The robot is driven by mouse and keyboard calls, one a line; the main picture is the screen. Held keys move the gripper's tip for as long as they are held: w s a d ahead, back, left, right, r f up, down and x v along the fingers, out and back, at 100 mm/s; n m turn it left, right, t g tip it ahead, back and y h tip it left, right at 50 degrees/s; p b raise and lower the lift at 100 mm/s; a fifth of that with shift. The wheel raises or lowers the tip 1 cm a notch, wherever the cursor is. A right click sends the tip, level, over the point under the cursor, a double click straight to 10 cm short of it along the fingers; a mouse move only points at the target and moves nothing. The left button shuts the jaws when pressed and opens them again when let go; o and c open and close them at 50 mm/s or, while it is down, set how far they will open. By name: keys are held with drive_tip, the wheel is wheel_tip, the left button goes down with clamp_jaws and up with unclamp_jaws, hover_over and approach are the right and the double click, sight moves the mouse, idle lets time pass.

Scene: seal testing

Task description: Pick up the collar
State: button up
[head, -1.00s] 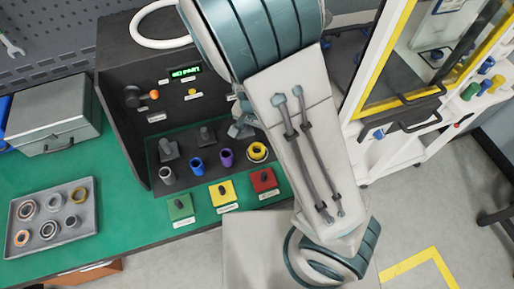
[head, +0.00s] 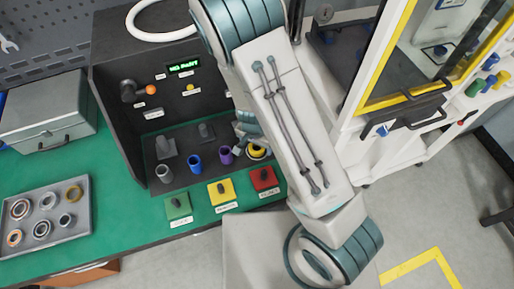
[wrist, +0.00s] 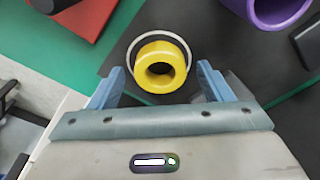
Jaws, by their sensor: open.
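A yellow ring-shaped collar (wrist: 160,50) stands on the dark fixture panel, its hole facing my wrist camera. A thin pale ring (wrist: 133,43) shows around its far side. My gripper (wrist: 160,68) is open, with one blue-grey finger on each side of the collar and a visible gap to both. I cannot tell how far the fingertips are above the panel. In the head view the collar (head: 257,154) is partly hidden by my gripper (head: 248,137) at the right end of the row of cylinders.
Beside the collar stand a purple cylinder (head: 226,155), a blue one (head: 195,164) and a grey one (head: 164,173). Red (head: 263,180), yellow (head: 220,192) and green (head: 178,207) blocks lie in front. A grey tray of rings (head: 86,222) sits left. A glass-doored cabinet (head: 372,110) stands right.

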drive_tip(key=c, duration=1.4)
